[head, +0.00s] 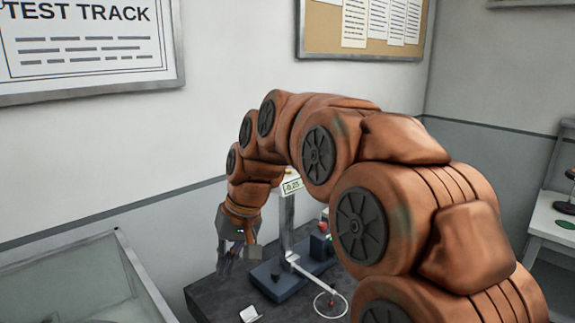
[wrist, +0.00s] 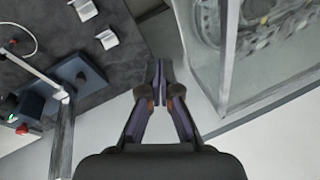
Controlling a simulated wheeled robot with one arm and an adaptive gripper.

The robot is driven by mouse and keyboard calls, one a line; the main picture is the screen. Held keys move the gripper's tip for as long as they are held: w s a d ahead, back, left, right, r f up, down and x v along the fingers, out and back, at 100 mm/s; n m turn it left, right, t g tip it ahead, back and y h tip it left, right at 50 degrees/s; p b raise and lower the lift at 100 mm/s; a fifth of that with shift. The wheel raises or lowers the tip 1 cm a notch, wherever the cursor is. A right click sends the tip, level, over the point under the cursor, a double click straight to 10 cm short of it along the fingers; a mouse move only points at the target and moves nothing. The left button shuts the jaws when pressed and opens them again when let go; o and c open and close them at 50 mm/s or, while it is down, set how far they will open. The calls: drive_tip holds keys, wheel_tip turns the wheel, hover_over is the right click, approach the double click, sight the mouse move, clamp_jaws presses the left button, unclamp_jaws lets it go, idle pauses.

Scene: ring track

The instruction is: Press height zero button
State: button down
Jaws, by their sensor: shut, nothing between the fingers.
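A height gauge stands on a dark table, with a blue base (head: 292,268) and a pale upright column. Its small display (head: 293,186) reads about -0.25, with a small yellowish spot above it. The base also shows in the wrist view (wrist: 78,74), left of my fingers. I cannot tell which part is the height zero button. My gripper (head: 225,266) hangs fingers down, left of the gauge and apart from it. In the wrist view my gripper (wrist: 159,82) is shut and empty, its fingertips over the floor beside the table edge.
A thin ring (head: 329,304) and a white angled block (head: 249,314) lie on the dark table (head: 215,295). A glass-walled case (head: 75,275) stands at left, with a gap between.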

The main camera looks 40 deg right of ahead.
drive_tip(key=w+d+r+t+p, duration=0.1)
drive_tip(key=w+d+r, duration=0.3)
drive_tip(key=w+r, duration=0.15)
wheel_tip(320, 180, up, 13)
drive_tip(key=m+t+p, duration=0.4)
drive_tip(key=t+p, duration=0.1)
drive_tip(key=t, duration=0.1)
hover_over(290, 171)
drive_tip(key=shift+w+d+r+h, duration=0.1)
drive_tip(key=shift+d+h, duration=0.05)
drive_tip(key=shift+h, duration=0.15)
drive_tip(key=shift+b, duration=0.35)
drive_tip(key=shift+f+b, duration=3)
drive_tip(key=shift+f, duration=1.4)
drive_tip(key=shift+f, duration=0.15)
drive_tip(key=shift+f+b, duration=0.3)
drive_tip(key=shift+b, duration=0.05)
